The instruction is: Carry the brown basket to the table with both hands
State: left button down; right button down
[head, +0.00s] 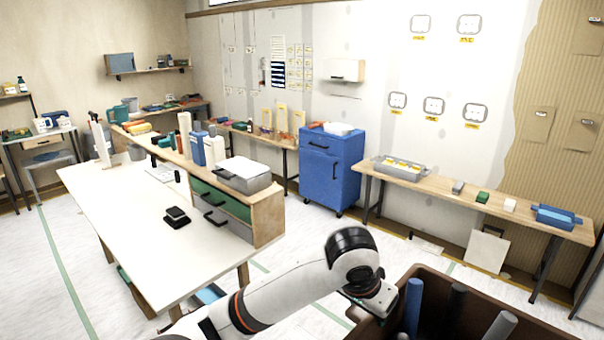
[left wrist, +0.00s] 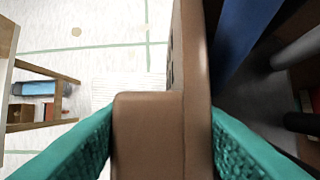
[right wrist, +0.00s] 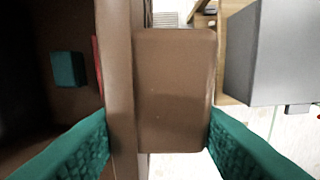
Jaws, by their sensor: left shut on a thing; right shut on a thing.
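The brown basket (head: 478,285) is at the lower right of the head view, cut off by the frame. Blue, black and grey cylindrical things stand in it. My left gripper (left wrist: 160,135) is shut on the brown handle or rim block of the basket, a teal finger on each side. In the head view my left arm reaches to the basket's left side. My right gripper (right wrist: 158,125) is shut on a like brown block on another side of the basket; it is not seen in the head view. The white-topped table (head: 110,215) stands to the left.
A shelf unit with green and grey drawers (head: 225,208) stands along the table's far side. A black object (head: 176,216) lies on the otherwise mostly bare near tabletop. A blue cabinet (head: 331,168) and a wooden bench (head: 455,196) line the wall. Floor shows between bench and table.

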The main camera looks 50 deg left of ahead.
aim_at(108, 186)
jog(key=k+j, duration=0.1)
jog(key=j, duration=0.2)
jog(key=k+j, duration=0.1)
jog(key=j, duration=0.15)
jog(key=k+j, duration=0.15)
jog(key=j, duration=0.15)
jog(key=k+j, duration=0.1)
jog(key=j, duration=0.4)
jog(key=k+j, duration=0.1)
jog(key=j, duration=0.4)
jog(key=k+j, duration=0.1)
jog(key=j, duration=0.4)
jog(key=k+j, duration=0.1)
jog(key=j, duration=1.45)
jog(key=k+j+u, duration=0.1)
jog(key=j, duration=3)
jog(key=i+j+u, duration=0.1)
jog(key=j, duration=1.5)
jog(key=i+j, duration=0.15)
jog(key=j, duration=0.2)
jog(key=i+j, duration=0.15)
jog(key=j, duration=0.25)
jog(key=i+j, duration=0.1)
jog(key=j, duration=0.25)
